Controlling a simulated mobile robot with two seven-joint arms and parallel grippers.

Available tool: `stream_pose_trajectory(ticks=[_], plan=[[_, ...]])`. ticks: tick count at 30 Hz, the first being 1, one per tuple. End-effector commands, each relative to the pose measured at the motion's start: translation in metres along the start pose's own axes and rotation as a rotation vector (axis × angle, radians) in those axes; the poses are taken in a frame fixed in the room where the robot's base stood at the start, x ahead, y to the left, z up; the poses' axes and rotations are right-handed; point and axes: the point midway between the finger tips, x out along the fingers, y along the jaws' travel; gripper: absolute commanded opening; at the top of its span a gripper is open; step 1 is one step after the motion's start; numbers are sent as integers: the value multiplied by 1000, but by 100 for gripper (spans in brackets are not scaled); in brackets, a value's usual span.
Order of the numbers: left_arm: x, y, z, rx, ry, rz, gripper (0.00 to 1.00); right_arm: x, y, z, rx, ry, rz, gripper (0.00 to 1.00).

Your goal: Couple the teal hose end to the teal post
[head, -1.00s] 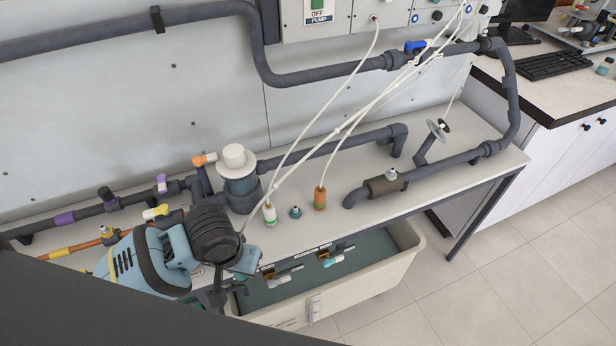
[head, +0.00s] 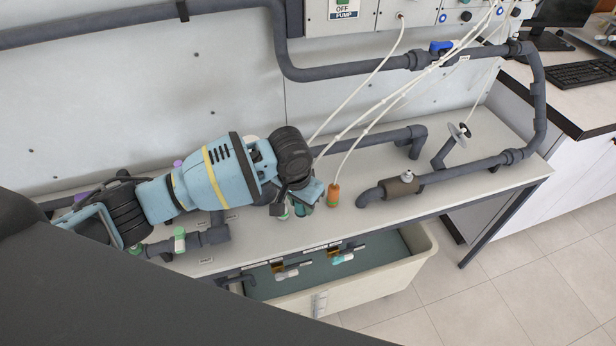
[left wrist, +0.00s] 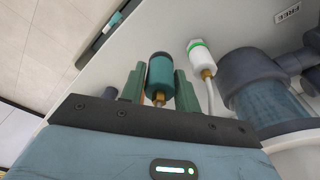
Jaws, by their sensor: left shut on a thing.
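My left gripper (head: 302,204) is shut on the teal hose end (left wrist: 160,76). In the left wrist view the teal cylinder sits between the two green fingers, with its brass fitting towards the camera. In the head view the gripper is low over the bench, between the white-and-green hose end (left wrist: 201,56) and the orange hose end (head: 333,195). The teal post is hidden by the gripper and the held end, so I cannot tell whether they touch. My right gripper is not in view.
White hoses (head: 369,112) run down from the wall panel close to the gripper. A grey pipe with a brown section (head: 400,187) lies to the right. A water trough (head: 424,262) stands below the bench's front edge. The bench right of the orange end is partly clear.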

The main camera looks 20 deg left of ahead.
Motion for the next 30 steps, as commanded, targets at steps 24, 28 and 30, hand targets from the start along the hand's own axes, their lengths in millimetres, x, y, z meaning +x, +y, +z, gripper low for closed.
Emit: stream_pose_trajectory(ticks=[24,28,30], plan=[[-10,-16,-52,54,-4,10,9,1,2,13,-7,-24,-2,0],[2,-16,-50,53,-6,10,9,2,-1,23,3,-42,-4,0],[8,-16,-49,54,-6,10,9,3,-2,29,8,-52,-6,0]])
